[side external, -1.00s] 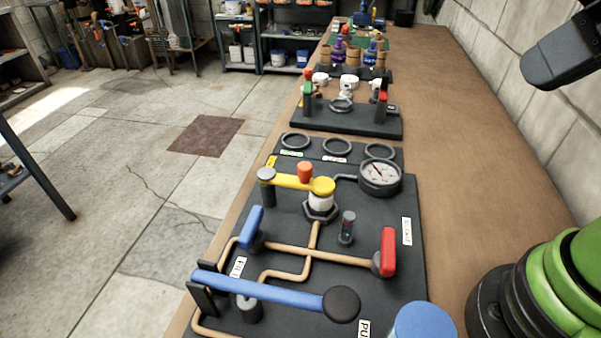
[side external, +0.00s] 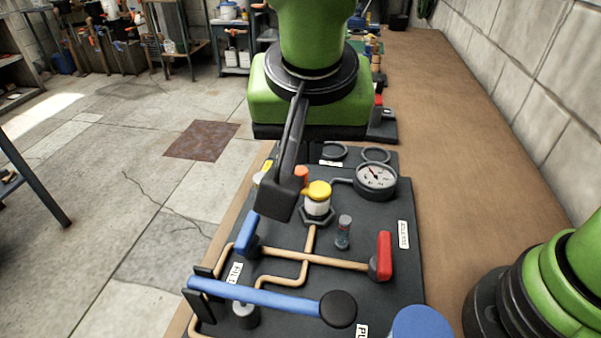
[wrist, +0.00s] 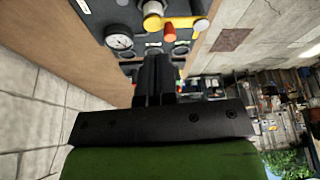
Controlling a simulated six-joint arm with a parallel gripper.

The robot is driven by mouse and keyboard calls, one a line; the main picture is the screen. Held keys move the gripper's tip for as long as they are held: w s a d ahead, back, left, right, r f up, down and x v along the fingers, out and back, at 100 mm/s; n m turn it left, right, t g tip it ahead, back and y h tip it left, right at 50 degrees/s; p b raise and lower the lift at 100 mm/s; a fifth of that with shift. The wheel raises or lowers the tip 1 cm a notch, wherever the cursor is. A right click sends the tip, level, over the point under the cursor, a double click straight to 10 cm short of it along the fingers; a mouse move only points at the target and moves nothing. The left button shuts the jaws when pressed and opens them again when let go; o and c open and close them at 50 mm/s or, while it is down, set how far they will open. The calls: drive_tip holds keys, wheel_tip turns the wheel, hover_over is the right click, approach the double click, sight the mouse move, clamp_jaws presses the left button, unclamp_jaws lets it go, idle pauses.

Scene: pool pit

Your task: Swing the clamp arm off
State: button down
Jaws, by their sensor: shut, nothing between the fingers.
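The yellow clamp arm (wrist: 185,22) reaches across the black panel from its yellow hub (side external: 318,188) above a white capped fitting (side external: 317,206). Its orange knob (side external: 301,174) stands up from it and also shows in the wrist view (wrist: 169,31). My gripper (side external: 283,202) is shut and empty, pointing down in front of the arm in the side view. It hides most of the arm's length and nearly all of the grey post at its far end. In the wrist view my fingers (wrist: 153,62) appear just below the knob; I cannot tell whether they touch it.
A pressure gauge (side external: 376,178) stands right of the clamp. Blue (side external: 248,234) and red (side external: 382,255) valve handles, a small glass-tube fitting (side external: 344,232) and a long blue lever (side external: 262,297) are nearer the camera. Bare wooden bench (side external: 455,180) lies to the right.

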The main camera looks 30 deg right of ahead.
drive_tip(key=shift+a+f, duration=0.6)
drive_tip(key=shift+a, duration=0.1)
drive_tip(key=w+d+f, duration=0.4)
drive_tip(key=w+f, duration=0.2)
drive_tip(key=f, duration=0.3)
drive_tip(key=shift+d+f, duration=0.25)
